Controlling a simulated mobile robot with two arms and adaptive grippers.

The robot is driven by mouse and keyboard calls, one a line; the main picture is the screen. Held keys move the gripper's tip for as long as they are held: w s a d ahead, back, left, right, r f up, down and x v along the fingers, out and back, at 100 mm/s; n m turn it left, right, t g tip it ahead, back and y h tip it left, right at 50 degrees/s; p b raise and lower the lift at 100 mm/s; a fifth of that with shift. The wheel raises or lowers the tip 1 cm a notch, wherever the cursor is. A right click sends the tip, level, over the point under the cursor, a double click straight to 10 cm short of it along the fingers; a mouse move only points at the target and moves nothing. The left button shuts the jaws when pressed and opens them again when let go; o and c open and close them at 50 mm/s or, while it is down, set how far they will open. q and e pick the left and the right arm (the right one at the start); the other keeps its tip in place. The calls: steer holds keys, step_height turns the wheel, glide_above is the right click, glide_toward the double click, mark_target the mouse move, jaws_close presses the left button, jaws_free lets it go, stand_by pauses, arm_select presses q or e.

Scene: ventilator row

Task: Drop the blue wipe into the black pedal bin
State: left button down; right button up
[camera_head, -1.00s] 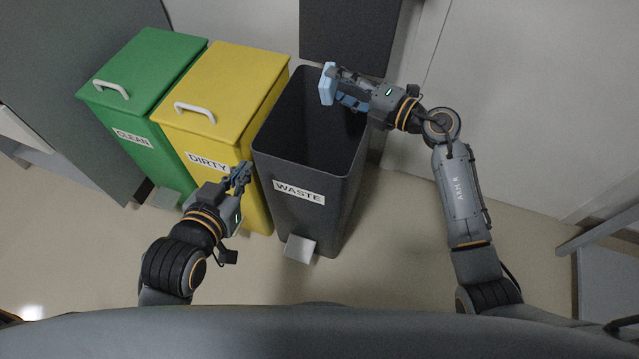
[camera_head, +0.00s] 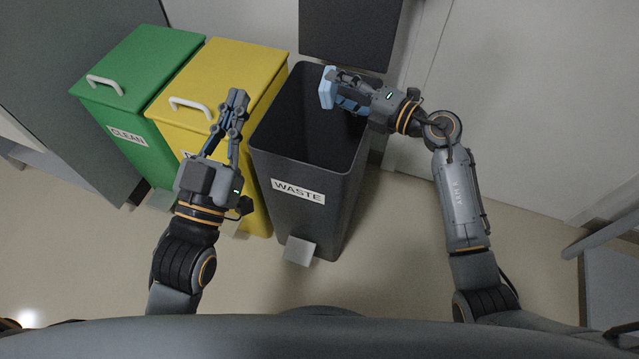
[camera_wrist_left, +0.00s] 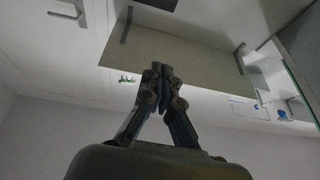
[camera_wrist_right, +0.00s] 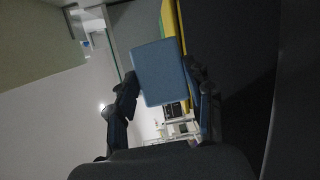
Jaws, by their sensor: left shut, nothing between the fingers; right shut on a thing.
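The blue wipe (camera_head: 328,88) is a small light-blue block held by my right gripper (camera_head: 339,90), which is shut on it. In the head view the wipe is over the open mouth of the black pedal bin (camera_head: 303,192), near its back right part. In the right wrist view the wipe (camera_wrist_right: 161,73) sits between the two fingers. The black bin is labelled WASTE and its lid stands up behind it. My left gripper (camera_head: 238,98) is shut and empty, in front of the yellow bin in the picture. The left wrist view shows its fingertips (camera_wrist_left: 160,72) together.
A yellow bin (camera_head: 235,65) and a green bin (camera_head: 150,60) stand to the left of the black bin, lids closed with white handles. The black bin's pedal (camera_head: 299,250) sticks out at its front.

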arm_select(q)
steer(key=shift+s+r+t, duration=0.2)
steer(key=shift+r+t, duration=0.1)
steer(key=shift+r, duration=0.15)
arm_select(e)
steer(key=shift+f, duration=0.1)
steer(key=o, duration=1.1)
steer(key=v, duration=1.2)
